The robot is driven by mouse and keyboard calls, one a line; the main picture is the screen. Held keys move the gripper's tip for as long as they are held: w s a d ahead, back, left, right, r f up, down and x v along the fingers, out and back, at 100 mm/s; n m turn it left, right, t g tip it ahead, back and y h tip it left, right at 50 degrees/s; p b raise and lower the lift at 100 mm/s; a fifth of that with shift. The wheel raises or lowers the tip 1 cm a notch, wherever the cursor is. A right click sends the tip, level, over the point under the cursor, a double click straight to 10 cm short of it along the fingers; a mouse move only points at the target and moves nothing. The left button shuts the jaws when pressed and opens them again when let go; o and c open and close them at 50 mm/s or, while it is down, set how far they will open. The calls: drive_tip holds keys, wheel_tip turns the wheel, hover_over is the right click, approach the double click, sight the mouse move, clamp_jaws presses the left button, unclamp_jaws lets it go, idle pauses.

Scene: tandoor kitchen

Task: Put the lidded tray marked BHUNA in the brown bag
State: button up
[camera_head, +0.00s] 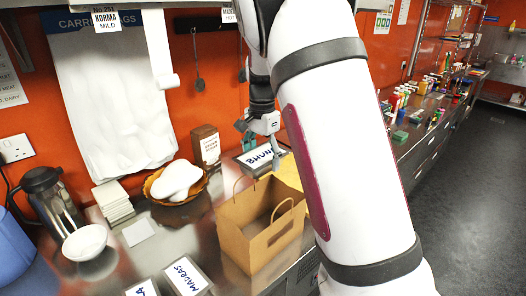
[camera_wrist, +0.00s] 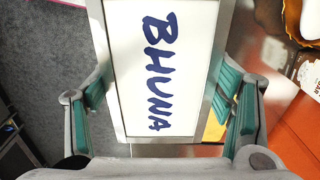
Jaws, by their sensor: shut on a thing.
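The tray marked BHUNA (camera_head: 256,160) has a white lid with blue lettering and metallic edges. It fills the middle of the wrist view (camera_wrist: 165,60). My gripper (camera_head: 264,147) is shut on it, with a teal-padded finger at each long side in the wrist view. In the head view the tray is just behind the brown bag (camera_head: 250,245), outside it. The bag stands upright on the steel counter, its top open and its handles up. The part of its inside that I see looks empty. My arm covers the area right of the bag.
A tray marked MADRAS (camera_head: 187,278) lies on the counter front left of the bag. A basket of white pieces (camera_head: 176,184), a brown carton (camera_head: 206,147), a white stack (camera_head: 113,201), a white bowl (camera_head: 85,242) and a dark jug (camera_head: 48,195) stand left of it.

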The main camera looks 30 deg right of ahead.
drive_tip(key=shift+f+b, duration=3.55)
drive_tip(key=shift+f, duration=9.6)
drive_tip(key=o, duration=1.6)
drive_tip(key=shift+c, duration=0.2)
drive_tip(key=shift+r+p, duration=3.2)
drive_tip(key=shift+r, duration=6.8)
